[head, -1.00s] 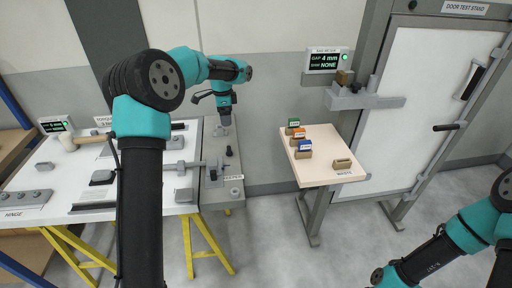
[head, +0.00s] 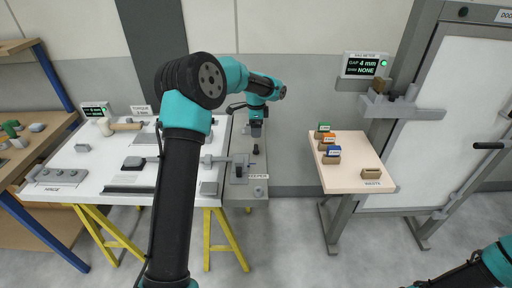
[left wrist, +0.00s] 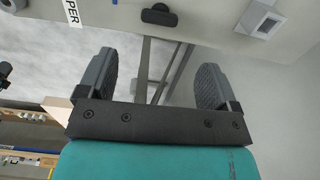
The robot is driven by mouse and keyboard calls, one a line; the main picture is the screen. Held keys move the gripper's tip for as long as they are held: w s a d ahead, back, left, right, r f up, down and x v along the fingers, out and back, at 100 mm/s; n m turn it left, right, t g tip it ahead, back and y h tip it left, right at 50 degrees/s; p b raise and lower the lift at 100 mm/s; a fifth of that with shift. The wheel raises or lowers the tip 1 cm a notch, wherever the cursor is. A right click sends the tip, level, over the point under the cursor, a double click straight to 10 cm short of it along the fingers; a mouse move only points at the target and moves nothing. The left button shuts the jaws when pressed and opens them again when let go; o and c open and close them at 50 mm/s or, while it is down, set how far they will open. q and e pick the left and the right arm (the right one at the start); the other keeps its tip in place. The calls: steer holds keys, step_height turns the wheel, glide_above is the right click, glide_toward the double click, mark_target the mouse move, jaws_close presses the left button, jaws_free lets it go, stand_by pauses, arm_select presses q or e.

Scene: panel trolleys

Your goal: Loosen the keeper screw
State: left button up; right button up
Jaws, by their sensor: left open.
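The grey keeper station (head: 247,125) has a label reading KEEPER (head: 258,176). A small black knob (head: 256,149) stands on its top, and a clamp-like fitting with a dark upright part (head: 239,170) sits closer. I cannot tell for certain which is the keeper screw. My left gripper (head: 256,133) points down above the station, just behind the small knob. In the left wrist view its fingers (left wrist: 155,68) are spread with nothing between them; a black knob (left wrist: 160,15) lies beyond the tips, apart from them. My right gripper is out of view; only part of my right arm shows.
A white bench (head: 75,165) with a hinge plate (head: 62,175) and a mallet (head: 122,127) is at left. A small table (head: 345,183) carries coloured shim blocks (head: 328,140). The gap meter (head: 366,66) reads 4 mm, shim NONE. The door stand (head: 455,120) is at right.

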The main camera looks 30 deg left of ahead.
mark_target(256, 147)
arm_select(q)
step_height(256, 147, down, 11)
steer(key=shift+r, duration=0.15)
stand_by(0.4)
steer(key=c, duration=0.9)
